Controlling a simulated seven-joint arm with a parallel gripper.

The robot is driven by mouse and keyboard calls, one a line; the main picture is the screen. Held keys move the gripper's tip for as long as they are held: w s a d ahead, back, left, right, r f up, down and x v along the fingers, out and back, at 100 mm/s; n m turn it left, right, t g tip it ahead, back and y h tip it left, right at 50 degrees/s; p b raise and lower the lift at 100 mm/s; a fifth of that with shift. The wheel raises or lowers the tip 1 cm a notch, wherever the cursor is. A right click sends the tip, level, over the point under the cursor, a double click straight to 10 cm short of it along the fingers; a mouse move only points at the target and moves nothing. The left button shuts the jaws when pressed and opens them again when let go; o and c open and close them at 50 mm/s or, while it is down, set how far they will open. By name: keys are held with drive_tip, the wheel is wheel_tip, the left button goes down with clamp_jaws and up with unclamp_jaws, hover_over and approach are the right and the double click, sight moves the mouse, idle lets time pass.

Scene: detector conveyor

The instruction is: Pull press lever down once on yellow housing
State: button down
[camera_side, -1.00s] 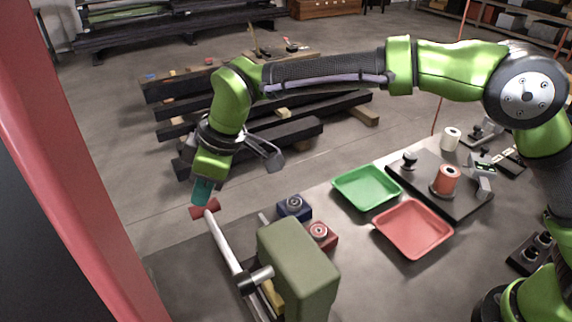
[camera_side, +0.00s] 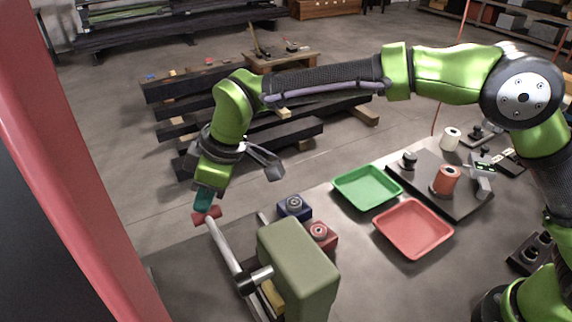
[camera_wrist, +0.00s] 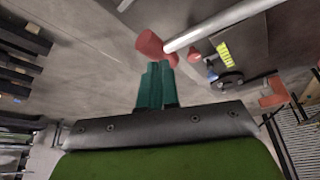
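The press housing (camera_side: 300,262) is an olive-green block at the table's front edge in the side view, with a yellow piece (camera_side: 273,298) low beside it. The lever is a pale metal rod (camera_side: 226,245) with a red grip (camera_side: 208,216) at its outer end. The rod slants up and away from the housing. My gripper (camera_side: 204,200) has teal fingers pointing down at the red grip. In the wrist view, the fingers (camera_wrist: 158,68) lie side by side, shut, with their tips against the red grip (camera_wrist: 149,43). The grip does not appear to be between them.
A blue block (camera_side: 294,208) and a red block (camera_side: 321,236) with round tops stand behind the housing. A green tray (camera_side: 367,187) and a red tray (camera_side: 413,229) lie to the right. Dark beams lie on the floor beyond. A red post (camera_side: 75,150) stands at left.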

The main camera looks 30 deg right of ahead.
drive_tip(key=shift+f, duration=0.65)
idle(0.8)
drive_tip(key=shift+w+r, duration=0.1)
drive_tip(key=shift+r, duration=2.3)
drive_tip(key=s+r, duration=0.3)
drive_tip(key=r, duration=0.5)
drive_tip(key=s+r, duration=0.3)
drive_tip(key=r, duration=0.5)
drive_tip(key=shift+r, duration=0.35)
